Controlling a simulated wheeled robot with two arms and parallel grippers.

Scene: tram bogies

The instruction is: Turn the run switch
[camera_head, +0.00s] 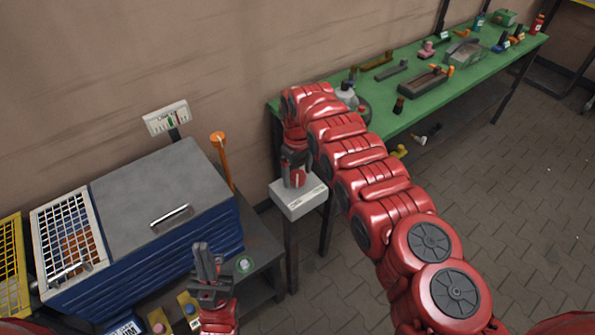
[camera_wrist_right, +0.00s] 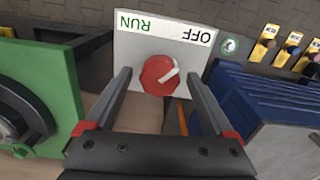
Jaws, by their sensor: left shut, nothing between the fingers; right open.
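The run switch is a round red knob (camera_wrist_right: 159,76) with a white pointer mark, on a pale panel (camera_wrist_right: 137,52) marked RUN and OFF. The lettering is upside down in the right wrist view. The pointer slants up and right, towards the OFF side. My right gripper (camera_wrist_right: 158,77) is open, with one finger on each side of the knob and a visible gap to each. In the head view my left gripper (camera_head: 205,262) is shut and empty, in front of the blue machine.
A blue machine with a grey lid (camera_head: 150,190) and white grid basket (camera_head: 70,240) stands at the left. A green workbench (camera_head: 405,118) with tools runs along the wall behind my right arm. The tiled floor at right is clear.

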